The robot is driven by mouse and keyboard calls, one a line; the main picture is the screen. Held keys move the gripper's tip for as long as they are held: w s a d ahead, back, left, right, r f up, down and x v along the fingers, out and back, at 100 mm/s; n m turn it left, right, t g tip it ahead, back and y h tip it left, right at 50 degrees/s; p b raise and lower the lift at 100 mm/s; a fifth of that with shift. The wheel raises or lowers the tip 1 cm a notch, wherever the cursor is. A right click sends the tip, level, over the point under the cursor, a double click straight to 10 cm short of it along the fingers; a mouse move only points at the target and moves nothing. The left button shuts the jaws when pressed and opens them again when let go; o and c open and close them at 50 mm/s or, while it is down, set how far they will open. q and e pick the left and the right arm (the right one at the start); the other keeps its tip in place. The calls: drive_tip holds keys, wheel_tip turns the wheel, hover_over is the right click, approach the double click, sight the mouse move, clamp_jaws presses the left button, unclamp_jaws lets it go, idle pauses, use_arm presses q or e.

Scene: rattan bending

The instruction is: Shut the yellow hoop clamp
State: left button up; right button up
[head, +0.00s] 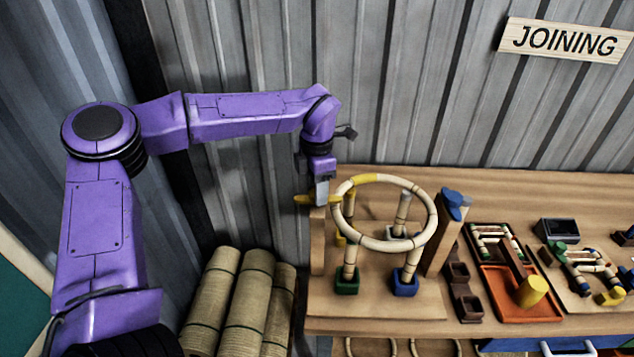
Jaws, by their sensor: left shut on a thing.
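The yellow hoop clamp (309,199) is at the left side of the rattan hoop, near the top of a wooden post (318,246). My left gripper (321,192) reaches down from above and is shut on the yellow clamp. The rattan hoop (430,225) has a yellow-marked stretch at its upper left and rests on upright rattan legs. The legs stand in coloured sockets, a green one (346,283) and a blue one (405,284) in front. I cannot tell whether the clamp is open or closed on the hoop. My right gripper is not in view.
A blue clamp (453,203) tops the right wooden post (441,245). An orange tray (510,304) with a yellow mallet-like piece (532,291) lies further right. Rattan bundles (248,300) stand left of the bench (430,325). A corrugated wall is behind.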

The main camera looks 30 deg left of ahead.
use_arm(q)
drive_tip(key=shift+r+m, duration=0.1)
drive_tip(key=shift+m, duration=0.2)
idle(0.4)
drive_tip(key=o, duration=1.1)
drive_tip(key=shift+c, duration=0.2)
drive_tip(key=shift+a, duration=0.1)
wheel_tip(320, 180, up, 10)
drive_tip(key=b, duration=0.2)
drive_tip(key=shift+r, duration=0.25)
